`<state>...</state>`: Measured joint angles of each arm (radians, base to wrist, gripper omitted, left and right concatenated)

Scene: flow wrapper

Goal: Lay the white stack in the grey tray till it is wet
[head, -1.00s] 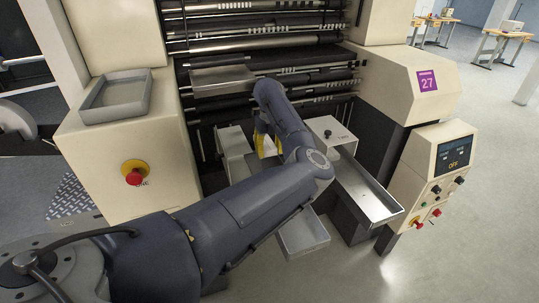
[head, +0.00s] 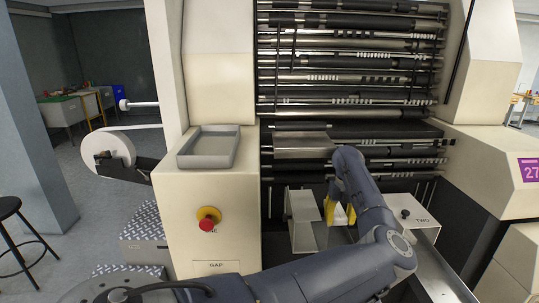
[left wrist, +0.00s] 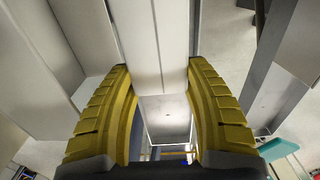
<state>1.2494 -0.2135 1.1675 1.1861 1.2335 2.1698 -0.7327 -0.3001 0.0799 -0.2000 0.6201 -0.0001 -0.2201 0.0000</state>
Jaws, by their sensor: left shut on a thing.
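The grey tray (head: 208,148) is a shallow, open tray on top of the cream cabinet left of the rollers. No white stack lies in it. My left gripper (head: 340,213) is low in front of the machine, between two cream boxes, right of the tray and below it. In the left wrist view its yellow fingers (left wrist: 163,108) are shut on the white stack (left wrist: 157,45), a pale block with a lengthwise seam. In the head view my arm and fingers largely hide the stack. My right gripper is not in view.
A red stop button (head: 208,219) sits on the cabinet front below the tray. A metal plate (head: 303,145) juts out before the rollers, between gripper and tray. A cream box (head: 303,221) stands close left of the gripper. The space above the tray is clear.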

